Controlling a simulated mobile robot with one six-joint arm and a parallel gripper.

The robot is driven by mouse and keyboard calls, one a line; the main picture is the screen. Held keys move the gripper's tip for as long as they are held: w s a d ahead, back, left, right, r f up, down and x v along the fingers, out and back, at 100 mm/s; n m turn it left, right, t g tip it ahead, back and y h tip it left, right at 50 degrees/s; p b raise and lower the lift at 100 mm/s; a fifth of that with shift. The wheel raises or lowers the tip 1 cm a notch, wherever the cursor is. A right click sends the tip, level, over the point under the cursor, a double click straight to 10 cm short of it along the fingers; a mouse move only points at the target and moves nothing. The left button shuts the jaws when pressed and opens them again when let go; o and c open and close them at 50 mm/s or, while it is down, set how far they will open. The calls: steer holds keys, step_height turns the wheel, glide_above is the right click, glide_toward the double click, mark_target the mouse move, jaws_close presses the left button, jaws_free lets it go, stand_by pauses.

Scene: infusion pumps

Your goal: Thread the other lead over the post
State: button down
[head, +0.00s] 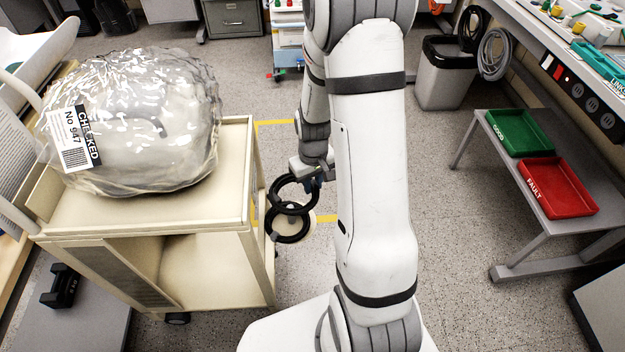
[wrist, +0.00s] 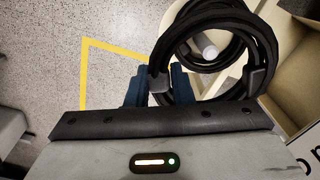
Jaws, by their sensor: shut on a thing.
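My gripper (head: 313,182) is beside the right side of the cream cart. Its blue fingers (wrist: 160,88) are shut on the grey clip of a black coiled lead (head: 271,193), which also shows in the wrist view (wrist: 267,42). A second black coiled lead (head: 291,240) hangs just below and overlaps it in the head view. The pale rounded end of the post (wrist: 209,52) shows inside the held coil's opening in the wrist view. I cannot tell whether the held coil is around the post or only in front of it.
The cream cart (head: 150,215) carries a large plastic-wrapped object (head: 150,120) with a "CHECKED" label. A grey bench (head: 520,185) at right holds a green tray (head: 518,133) and a red tray (head: 557,188). Yellow-lined floor right of the cart is open.

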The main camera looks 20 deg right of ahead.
steer(key=shift+f+b, duration=2.5)
steer(key=shift+f, duration=1.1)
steer(key=c, duration=1.2)
jaws_free()
steer(key=shift+r+p, duration=1.1)
steer(key=shift+r, duration=2.85)
